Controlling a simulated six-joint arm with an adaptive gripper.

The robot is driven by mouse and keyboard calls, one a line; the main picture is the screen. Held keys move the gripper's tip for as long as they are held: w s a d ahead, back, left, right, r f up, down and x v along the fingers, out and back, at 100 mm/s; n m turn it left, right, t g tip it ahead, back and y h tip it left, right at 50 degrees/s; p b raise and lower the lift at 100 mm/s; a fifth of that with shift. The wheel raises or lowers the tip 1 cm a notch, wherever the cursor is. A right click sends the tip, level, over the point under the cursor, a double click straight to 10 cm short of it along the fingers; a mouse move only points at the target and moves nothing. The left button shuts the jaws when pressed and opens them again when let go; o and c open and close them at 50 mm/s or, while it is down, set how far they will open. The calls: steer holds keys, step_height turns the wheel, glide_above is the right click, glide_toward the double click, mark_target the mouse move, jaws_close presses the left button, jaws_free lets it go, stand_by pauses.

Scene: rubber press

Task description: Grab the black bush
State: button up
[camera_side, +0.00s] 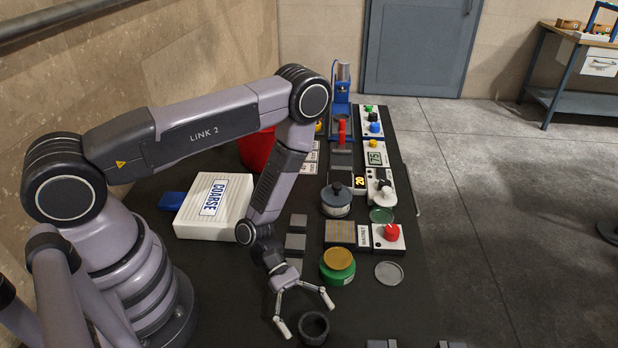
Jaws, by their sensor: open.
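The black bush (314,328) is a short dark ring standing on the black table top, near the bottom middle of the side view. Its open bore shows from above. My gripper (307,315) is open, with its two light-tipped fingers spread apart. One fingertip is at the left of the bush and the other is above and to its right. The jaws look empty. I cannot tell from this view how high the fingertips are above the bush, or whether either touches it.
A green jar (337,270) with a yellow top stands behind the bush. A grey disc (389,273) and a panel with a red knob (388,238) are to its right. The white COARSE box (190,215) lies at left. A blue press (341,95) stands at the back.

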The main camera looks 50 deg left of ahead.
steer(key=shift+d+f, duration=0.25)
steer(key=shift+d, duration=0.3)
steer(key=c, duration=1.1)
steer(key=shift+o, duration=0.2)
